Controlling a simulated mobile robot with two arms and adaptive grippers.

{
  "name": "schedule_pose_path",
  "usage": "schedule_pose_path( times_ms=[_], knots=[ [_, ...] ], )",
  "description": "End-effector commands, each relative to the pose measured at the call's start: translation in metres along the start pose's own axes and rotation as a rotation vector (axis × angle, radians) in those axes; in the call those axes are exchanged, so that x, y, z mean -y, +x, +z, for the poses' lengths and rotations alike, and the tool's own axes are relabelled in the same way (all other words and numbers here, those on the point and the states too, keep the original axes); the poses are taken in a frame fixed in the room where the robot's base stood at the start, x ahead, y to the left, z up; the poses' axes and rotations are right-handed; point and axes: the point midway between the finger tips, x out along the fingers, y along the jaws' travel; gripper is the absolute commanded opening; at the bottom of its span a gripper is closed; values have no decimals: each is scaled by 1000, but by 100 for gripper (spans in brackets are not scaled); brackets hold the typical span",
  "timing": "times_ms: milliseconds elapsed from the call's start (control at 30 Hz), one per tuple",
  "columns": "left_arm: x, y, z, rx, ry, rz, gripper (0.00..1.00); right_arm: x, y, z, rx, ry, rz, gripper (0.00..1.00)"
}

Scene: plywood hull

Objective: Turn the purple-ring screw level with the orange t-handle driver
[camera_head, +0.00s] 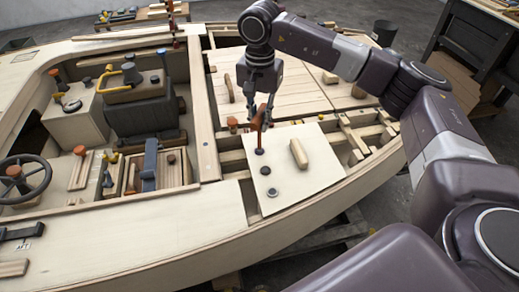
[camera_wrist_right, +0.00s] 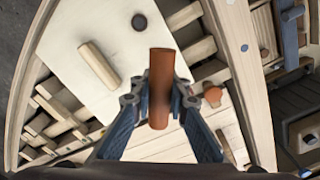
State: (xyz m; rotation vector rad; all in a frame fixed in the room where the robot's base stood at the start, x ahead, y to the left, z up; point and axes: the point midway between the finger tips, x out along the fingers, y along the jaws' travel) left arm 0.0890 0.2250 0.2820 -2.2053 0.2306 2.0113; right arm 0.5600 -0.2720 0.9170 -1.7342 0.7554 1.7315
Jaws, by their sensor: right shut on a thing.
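The orange t-handle driver (camera_head: 258,126) is held by my right gripper (camera_head: 262,110) above a pale plywood panel (camera_head: 295,180) and points down. Its handle also shows between the fingers in the right wrist view (camera_wrist_right: 161,80). Its lower end appears at or just above a dark round screw (camera_head: 259,151); I cannot tell whether they touch. Two more screws sit in a row towards the near edge: a dark one (camera_head: 265,170) and a greyish-ringed one (camera_head: 272,192). At this size I cannot tell which ring is purple. My left gripper is not in view.
A wooden block handle (camera_head: 298,153) stands on the panel, right of the driver. An orange-brown knob (camera_head: 233,124) is just left of it. Open hull ribs (camera_head: 360,135) lie to the right.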

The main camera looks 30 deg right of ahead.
Motion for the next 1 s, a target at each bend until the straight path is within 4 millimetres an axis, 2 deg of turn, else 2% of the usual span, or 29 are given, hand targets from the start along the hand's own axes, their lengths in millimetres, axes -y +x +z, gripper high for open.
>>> schedule_pose_path(
  times_ms=[200, 467, 567, 800, 1000],
  knots=[
    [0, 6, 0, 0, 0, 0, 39, 0, 8, 0, 0, 0, 0, 0],
    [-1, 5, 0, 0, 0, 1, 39, 0, 8, 0, 0, 9, 0, 0],
    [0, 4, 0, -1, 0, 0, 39, 0, 8, 0, 0, 76, 1, 0],
    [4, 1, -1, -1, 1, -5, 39, -1, 8, 0, -1, 353, 2, 0],
    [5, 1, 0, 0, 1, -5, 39, -1, 9, 0, -2, 436, 1, 0]
  ],
)
